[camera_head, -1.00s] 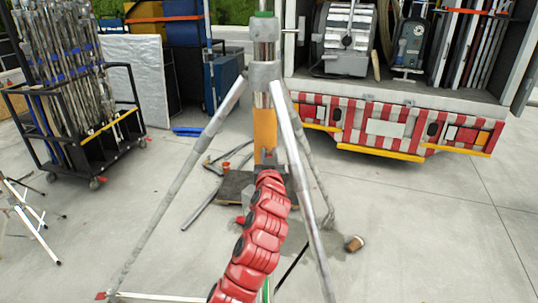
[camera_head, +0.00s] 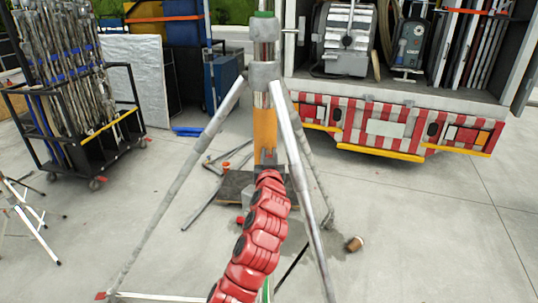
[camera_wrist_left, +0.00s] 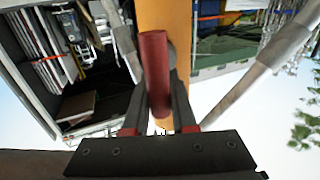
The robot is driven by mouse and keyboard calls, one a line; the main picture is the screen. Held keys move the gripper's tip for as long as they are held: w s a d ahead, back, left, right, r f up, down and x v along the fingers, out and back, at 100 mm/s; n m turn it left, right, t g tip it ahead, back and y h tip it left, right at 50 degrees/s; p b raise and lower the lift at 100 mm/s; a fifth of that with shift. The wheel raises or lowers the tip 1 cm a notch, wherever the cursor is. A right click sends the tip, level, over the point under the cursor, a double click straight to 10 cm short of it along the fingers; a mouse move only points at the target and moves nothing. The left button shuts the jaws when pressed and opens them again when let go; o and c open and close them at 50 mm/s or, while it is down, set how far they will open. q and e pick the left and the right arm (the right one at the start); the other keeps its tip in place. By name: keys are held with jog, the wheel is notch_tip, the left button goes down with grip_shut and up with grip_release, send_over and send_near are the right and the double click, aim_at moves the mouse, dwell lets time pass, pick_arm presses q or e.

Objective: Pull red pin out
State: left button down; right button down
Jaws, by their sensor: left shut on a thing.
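The red pin (camera_wrist_left: 154,65) is a smooth red cylinder in the left wrist view. It stands between the two dark fingers of my left gripper (camera_wrist_left: 160,100), which is shut on it. Behind it is the orange column (camera_wrist_left: 180,18) of the stand. In the head view my red left arm rises from the bottom centre, and my left gripper (camera_head: 266,158) is in front of the lower part of the orange column (camera_head: 265,127). The pin cannot be made out there. My right gripper is in neither view.
Grey tripod legs (camera_head: 300,160) spread on both sides of my arm. A truck (camera_head: 385,130) with a red-and-white striped rear stands at the back right. A cart of metal stands (camera_head: 85,130) is at the left. A brown cup (camera_head: 354,244) lies on open concrete at the right.

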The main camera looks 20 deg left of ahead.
pick_arm(q)
jog(key=shift+s+d+f+b, duration=0.25)
jog(key=shift+s+d+b, duration=0.05)
jog(key=shift+s+b, duration=0.25)
jog(key=b+v, duration=0.1)
jog(key=v, duration=0.2)
jog(key=shift+s+d+r, duration=0.15)
jog(key=shift+d, duration=0.05)
jog(key=c, duration=1.2)
grip_release()
jog(key=o, duration=0.5)
jog(key=shift+s+d+r, duration=0.1)
jog(key=shift+s, duration=0.05)
